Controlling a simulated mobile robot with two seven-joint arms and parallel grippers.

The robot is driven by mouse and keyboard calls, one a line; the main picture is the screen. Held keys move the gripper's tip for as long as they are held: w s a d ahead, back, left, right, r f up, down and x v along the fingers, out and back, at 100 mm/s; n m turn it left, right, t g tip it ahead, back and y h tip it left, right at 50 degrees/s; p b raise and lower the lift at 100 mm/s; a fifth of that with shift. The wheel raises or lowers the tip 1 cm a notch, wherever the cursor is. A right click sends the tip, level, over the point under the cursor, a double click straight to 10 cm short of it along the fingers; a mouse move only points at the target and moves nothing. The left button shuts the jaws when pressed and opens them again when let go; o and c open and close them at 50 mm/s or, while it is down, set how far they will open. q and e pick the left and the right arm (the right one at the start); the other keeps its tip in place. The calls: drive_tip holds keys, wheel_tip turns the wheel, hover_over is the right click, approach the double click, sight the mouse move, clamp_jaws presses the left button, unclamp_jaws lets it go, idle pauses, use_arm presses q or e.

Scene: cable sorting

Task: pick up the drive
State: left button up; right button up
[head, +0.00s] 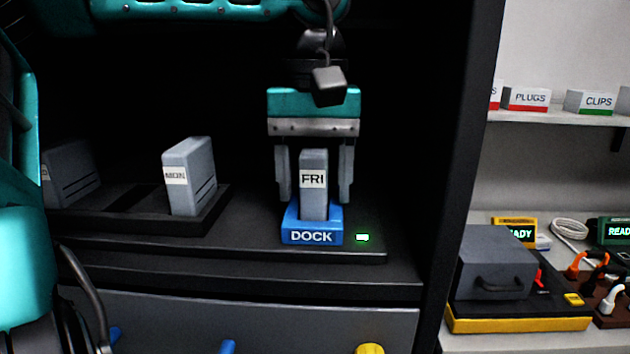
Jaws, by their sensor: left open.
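A grey drive labelled FRI (313,202) stands upright in the blue dock (300,237). My left gripper (314,190) points down over it, with its two fingers open on either side of the drive. A small gap shows between each finger and the drive, and the fingertips are just above the dock. A second grey drive labelled MON (194,180) stands in a black rack (212,224) to the left. Another grey drive (70,172) stands farther left, its label mostly hidden. My right gripper is not in view.
A green light (362,237) glows on the shelf right of the dock. A dark cabinet wall (458,150) separates this bay from white shelves with labelled boxes (527,99), a grey box (493,265) and cables (570,229). A grey drawer front (290,325) lies below.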

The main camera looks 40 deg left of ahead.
use_arm(q)
drive_tip(key=shift+f, duration=0.1)
drive_tip(key=shift+c, duration=0.2)
clamp_jaws()
